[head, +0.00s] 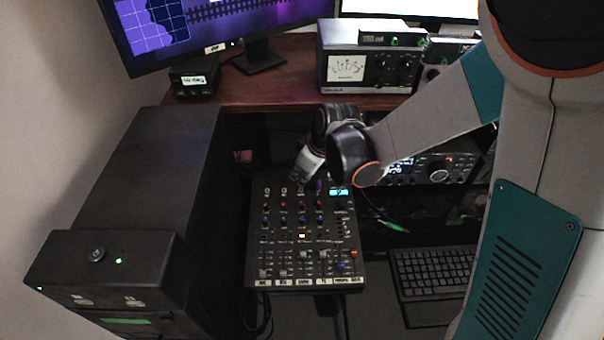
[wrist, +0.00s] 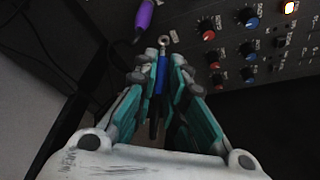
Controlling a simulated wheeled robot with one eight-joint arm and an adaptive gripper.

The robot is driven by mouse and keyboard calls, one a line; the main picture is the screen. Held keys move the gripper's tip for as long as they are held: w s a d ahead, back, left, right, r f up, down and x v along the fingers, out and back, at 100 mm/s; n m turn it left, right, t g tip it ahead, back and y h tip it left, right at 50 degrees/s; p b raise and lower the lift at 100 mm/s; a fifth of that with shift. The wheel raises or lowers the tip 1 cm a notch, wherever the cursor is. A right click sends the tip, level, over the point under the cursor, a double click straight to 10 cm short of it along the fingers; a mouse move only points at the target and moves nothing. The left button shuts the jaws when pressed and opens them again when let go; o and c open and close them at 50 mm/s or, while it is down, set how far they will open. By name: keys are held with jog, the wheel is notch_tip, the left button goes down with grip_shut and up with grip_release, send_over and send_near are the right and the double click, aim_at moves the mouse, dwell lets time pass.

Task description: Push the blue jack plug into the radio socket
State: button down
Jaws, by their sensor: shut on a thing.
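The blue jack plug (wrist: 161,74) is between the fingers of my gripper (wrist: 163,66) in the wrist view, pointing away from the palm. A small round metal piece (wrist: 164,43) shows at its far end beside a pale label; I cannot tell whether it is the plug's tip or a socket rim. In the head view my gripper (head: 303,172) is at the upper edge of the black mixer panel (head: 258,245), and the plug is too small to make out. Which opening is the radio socket is not clear.
A purple plug (wrist: 143,18) stands just beyond my fingertips in the wrist view. Red and blue knobs (wrist: 209,34) lie to the right. In the head view a black cabinet (head: 150,165) stands left of the mixer and a keyboard (head: 432,270) lies right.

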jog(key=shift+w+f+b, duration=0.2)
jog(key=shift+f+b, duration=1.35)
jog(key=shift+f, duration=0.3)
jog(key=c, duration=1.6)
grip_release()
jog(key=shift+o, duration=0.2)
jog(key=v, duration=1.2)
jog(key=shift+s, duration=0.15)
